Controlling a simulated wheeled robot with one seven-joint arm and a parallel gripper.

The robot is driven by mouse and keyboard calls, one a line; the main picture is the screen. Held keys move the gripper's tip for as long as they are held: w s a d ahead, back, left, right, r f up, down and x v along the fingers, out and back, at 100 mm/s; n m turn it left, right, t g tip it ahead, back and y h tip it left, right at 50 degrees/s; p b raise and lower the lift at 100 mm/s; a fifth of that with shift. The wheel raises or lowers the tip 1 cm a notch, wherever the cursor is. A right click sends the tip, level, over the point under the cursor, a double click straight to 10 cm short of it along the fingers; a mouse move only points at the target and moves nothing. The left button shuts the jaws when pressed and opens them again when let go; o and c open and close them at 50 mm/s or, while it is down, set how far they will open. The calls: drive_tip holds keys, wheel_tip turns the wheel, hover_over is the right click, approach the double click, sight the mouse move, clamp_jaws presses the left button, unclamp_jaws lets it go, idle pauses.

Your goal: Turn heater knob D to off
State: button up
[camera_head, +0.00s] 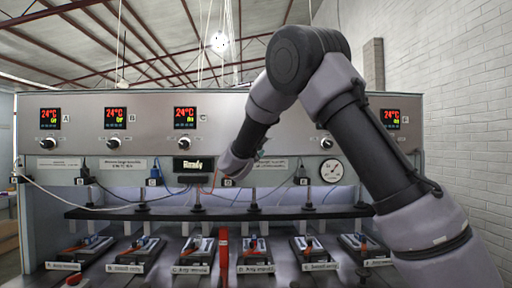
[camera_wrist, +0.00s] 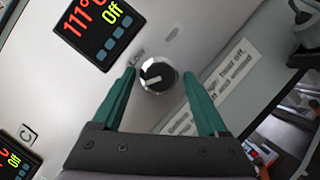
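A round black-and-silver knob (camera_wrist: 157,76) with a pale pointer mark sits on the grey panel in the wrist view. Its display (camera_wrist: 98,28) reads 111°C in red and Off in yellow. A C label and another display at lower left suggest this is knob D; its own letter is not visible. My gripper (camera_wrist: 158,73) is open, with one green finger on either side of the knob. Gaps show between fingers and knob, so contact is not evident. In the head view my gripper (camera_head: 236,166) is at the panel, and my arm hides the D knob and display.
Other heater displays and knobs, such as A (camera_head: 48,143), B (camera_head: 113,143) and C (camera_head: 184,143), line the panel. A gauge (camera_head: 332,171) is to the right. A dark shelf (camera_head: 150,214) and several press stations (camera_head: 195,256) lie below.

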drive_tip(key=v, duration=1)
drive_tip(key=shift+s, duration=0.4)
